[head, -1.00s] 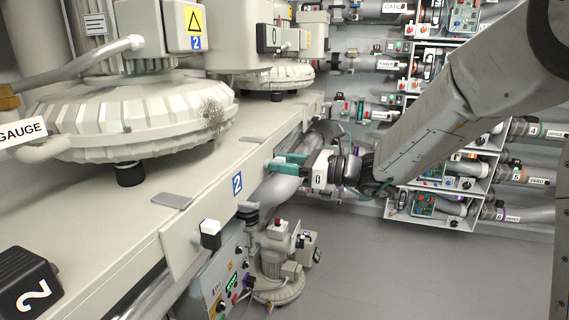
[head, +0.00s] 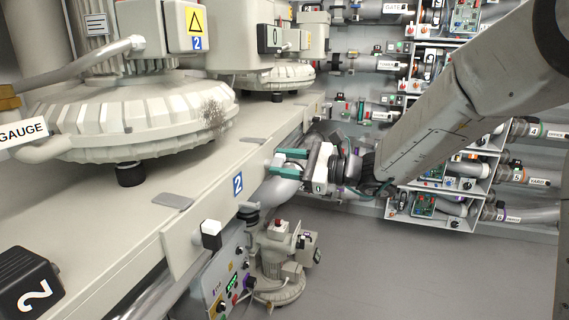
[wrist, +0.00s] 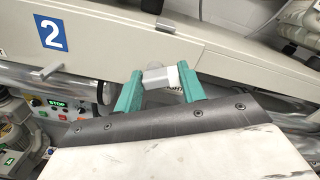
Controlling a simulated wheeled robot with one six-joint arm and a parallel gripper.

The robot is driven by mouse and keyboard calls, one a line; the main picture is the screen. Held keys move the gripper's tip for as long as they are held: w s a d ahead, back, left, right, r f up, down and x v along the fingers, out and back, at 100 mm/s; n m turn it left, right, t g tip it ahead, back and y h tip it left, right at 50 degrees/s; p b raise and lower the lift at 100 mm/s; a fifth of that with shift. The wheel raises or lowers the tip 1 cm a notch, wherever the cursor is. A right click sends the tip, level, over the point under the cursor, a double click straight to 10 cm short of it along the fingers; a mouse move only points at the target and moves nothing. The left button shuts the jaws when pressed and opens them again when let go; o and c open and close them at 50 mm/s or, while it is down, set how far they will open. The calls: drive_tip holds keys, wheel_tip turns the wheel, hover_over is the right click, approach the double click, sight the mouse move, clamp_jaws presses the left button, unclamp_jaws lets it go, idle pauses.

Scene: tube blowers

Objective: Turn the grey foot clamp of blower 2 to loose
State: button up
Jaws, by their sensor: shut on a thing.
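Blower 2 (head: 130,120) is the large pale ribbed housing at the left of the head view, standing on a long bench by a dark foot (head: 130,174). A small light grey block (head: 279,159) sits at the bench's front face, right of the blue "2" plate. I take it for the grey foot clamp's handle. My gripper (head: 289,162) is shut on this block with its teal fingers. In the wrist view the block (wrist: 161,77) lies between the fingertips, tilted slightly. Whatever joins it to the bench is partly hidden.
The bench (head: 110,228) has flat grey tabs (head: 172,201) on its top edge. A white-capped knob (head: 211,234) and a control box (head: 228,278) sit below its front. A smaller blower (head: 280,262) stands on the floor. Grey floor (head: 400,275) is clear at right.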

drive_tip(key=n, duration=0.6)
drive_tip(key=shift+s, duration=0.2)
drive_tip(key=n, duration=0.6)
drive_tip(key=shift+s+a, duration=0.1)
drive_tip(key=shift+s, duration=0.1)
drive_tip(key=shift+n, duration=0.3)
drive_tip(key=o, duration=1)
drive_tip(key=v, duration=0.8)
drive_tip(key=shift+a, duration=0.1)
